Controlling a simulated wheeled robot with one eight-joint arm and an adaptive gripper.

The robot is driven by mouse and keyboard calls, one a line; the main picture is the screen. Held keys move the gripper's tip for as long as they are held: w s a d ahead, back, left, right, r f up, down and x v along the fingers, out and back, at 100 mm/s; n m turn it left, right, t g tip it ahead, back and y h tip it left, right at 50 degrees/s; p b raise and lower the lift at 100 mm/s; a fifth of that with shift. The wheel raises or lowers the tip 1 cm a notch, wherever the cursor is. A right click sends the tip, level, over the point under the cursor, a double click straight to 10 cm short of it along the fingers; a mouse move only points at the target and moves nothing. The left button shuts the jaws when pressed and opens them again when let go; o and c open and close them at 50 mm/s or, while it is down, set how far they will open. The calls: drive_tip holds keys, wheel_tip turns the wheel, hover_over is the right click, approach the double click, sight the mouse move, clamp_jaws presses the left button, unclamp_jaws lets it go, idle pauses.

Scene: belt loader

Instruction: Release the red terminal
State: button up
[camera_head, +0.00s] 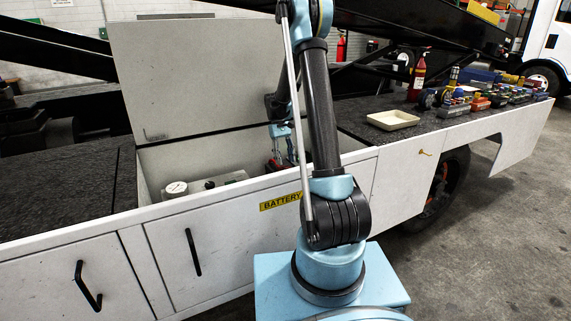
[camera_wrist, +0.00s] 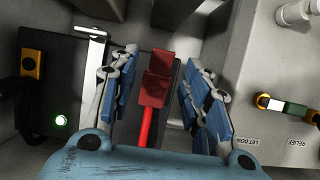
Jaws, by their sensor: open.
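The red terminal (camera_wrist: 152,84) sits in the middle of the wrist view, with a red cable (camera_wrist: 145,128) running from it toward my gripper's palm. My gripper (camera_wrist: 148,70) is open, with one blue-and-grey finger on each side of the terminal. Gaps show between the fingers and the terminal. In the head view my gripper (camera_head: 283,150) reaches down into the open battery compartment (camera_head: 205,153). A small red part (camera_head: 277,164) shows beside it there, mostly hidden by my arm.
The compartment lid (camera_head: 180,75) stands raised behind. A grey box with a gauge (camera_head: 176,188) is inside, left of my gripper. A tray (camera_head: 392,120) lies on the deck.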

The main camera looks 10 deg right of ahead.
drive_tip(key=v, duration=0.5)
drive_tip(key=shift+w+r, duration=0.1)
drive_tip(key=shift+c, duration=0.5)
